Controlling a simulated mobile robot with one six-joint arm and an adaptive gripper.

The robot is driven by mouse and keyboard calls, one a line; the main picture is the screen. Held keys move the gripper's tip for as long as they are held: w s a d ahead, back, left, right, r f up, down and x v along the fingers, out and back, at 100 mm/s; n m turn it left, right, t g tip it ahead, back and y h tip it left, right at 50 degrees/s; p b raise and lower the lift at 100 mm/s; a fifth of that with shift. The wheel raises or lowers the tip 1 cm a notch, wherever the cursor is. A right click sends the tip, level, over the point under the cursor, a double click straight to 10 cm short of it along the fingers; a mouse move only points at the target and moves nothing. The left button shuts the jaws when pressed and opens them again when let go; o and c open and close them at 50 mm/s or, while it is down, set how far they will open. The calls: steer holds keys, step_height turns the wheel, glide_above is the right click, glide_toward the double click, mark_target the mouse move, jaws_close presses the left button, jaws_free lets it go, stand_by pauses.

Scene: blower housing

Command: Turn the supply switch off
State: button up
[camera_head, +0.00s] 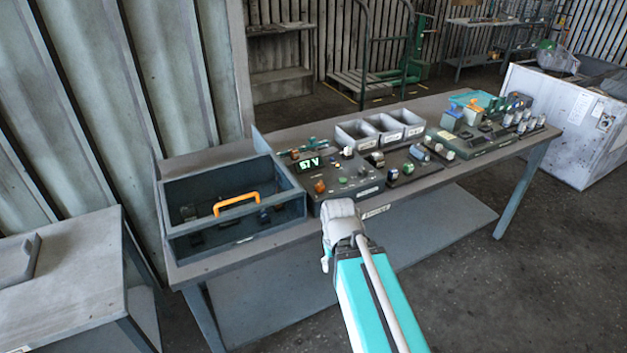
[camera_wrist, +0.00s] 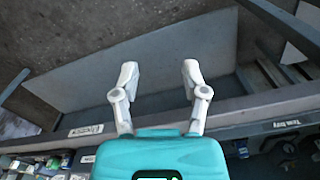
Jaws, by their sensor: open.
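A dark supply unit with a lit green display (camera_head: 309,163) reading about 57 V stands on the bench in the head view. Its sloped top carries an orange-brown knob (camera_head: 320,186) and several small coloured controls. I cannot tell which one is the supply switch, nor its position. My arm's end is just in front of this unit, at the bench's front edge, and hides part of its lower front. In the wrist view my gripper (camera_wrist: 159,76) is open and empty, its two fingers apart over the bench's front edge and lower shelf.
An open grey box (camera_head: 181,247) with an orange handle (camera_head: 236,203) stands left of the unit. Grey bins (camera_head: 357,133) are behind, and more panels with knobs and connectors (camera_head: 480,139) extend right.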

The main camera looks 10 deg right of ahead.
steer(key=shift+w+d, duration=0.1)
steer(key=shift+d, duration=0.3)
steer(key=o, duration=0.3)
steer(key=shift+w, duration=0.1)
steer(key=shift+o, duration=0.2)
step_height(320, 180, up, 19)
steer(key=m+p, duration=1.9)
steer(key=m, duration=0.5)
glide_above(320, 182)
steer(key=shift+f, duration=0.2)
steer(key=shift+f+b, duration=0.15)
steer(key=shift+b, duration=0.2)
step_height(320, 182, down, 14)
steer(key=b, duration=1.3)
steer(key=shift+r, duration=0.25)
